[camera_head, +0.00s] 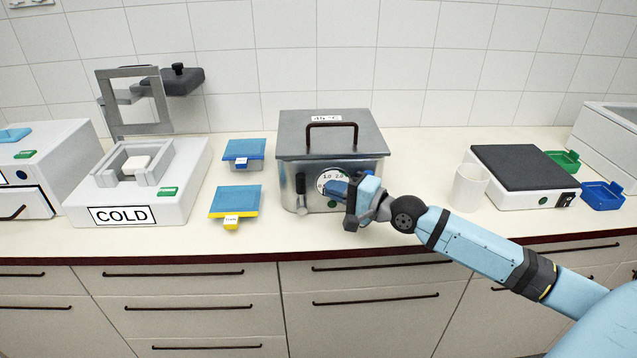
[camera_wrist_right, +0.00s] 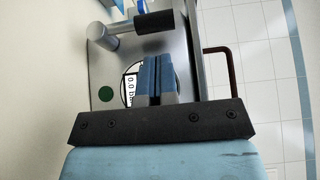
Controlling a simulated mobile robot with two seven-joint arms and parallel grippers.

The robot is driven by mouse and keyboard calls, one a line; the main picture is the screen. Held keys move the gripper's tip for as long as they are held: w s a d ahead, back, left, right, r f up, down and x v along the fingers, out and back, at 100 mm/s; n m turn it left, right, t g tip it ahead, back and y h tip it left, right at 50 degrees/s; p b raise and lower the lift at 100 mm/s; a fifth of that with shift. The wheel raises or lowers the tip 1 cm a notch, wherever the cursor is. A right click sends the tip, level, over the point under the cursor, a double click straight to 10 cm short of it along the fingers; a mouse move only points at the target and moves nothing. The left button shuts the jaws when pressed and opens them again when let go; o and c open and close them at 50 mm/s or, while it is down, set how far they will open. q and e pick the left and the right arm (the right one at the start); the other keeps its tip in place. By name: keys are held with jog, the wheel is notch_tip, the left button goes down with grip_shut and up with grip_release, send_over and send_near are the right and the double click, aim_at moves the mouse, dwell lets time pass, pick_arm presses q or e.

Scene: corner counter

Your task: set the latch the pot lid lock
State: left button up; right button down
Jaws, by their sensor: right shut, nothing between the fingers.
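The square metal pot (camera_head: 293,165) stands on the counter, its grey lid (camera_head: 360,135) on top with a dark arched handle (camera_head: 331,125). A small latch lever (camera_head: 301,190) hangs down at the left of the pot's front. In the right wrist view the latch's dark block (camera_wrist_right: 153,22) and metal knob (camera_wrist_right: 104,37) lie beyond the fingertips. My right gripper (camera_head: 337,188) is shut and empty in front of the pot's round dial, partly covering it. The fingers (camera_wrist_right: 156,78) are to the right of the latch in the head view, apart from it. My left gripper is out of view.
A white cup (camera_head: 470,187) and a dark-topped scale (camera_head: 522,168) stand right of the pot. Blue (camera_head: 244,150) and yellow-edged (camera_head: 234,202) containers and the COLD device (camera_head: 190,190) stand left. Clear counter lies in front of the pot.

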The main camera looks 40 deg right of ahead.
aim_at(301, 193)
jog(key=x, duration=0.4)
jog(key=shift+w, duration=0.1)
dwell(0.3)
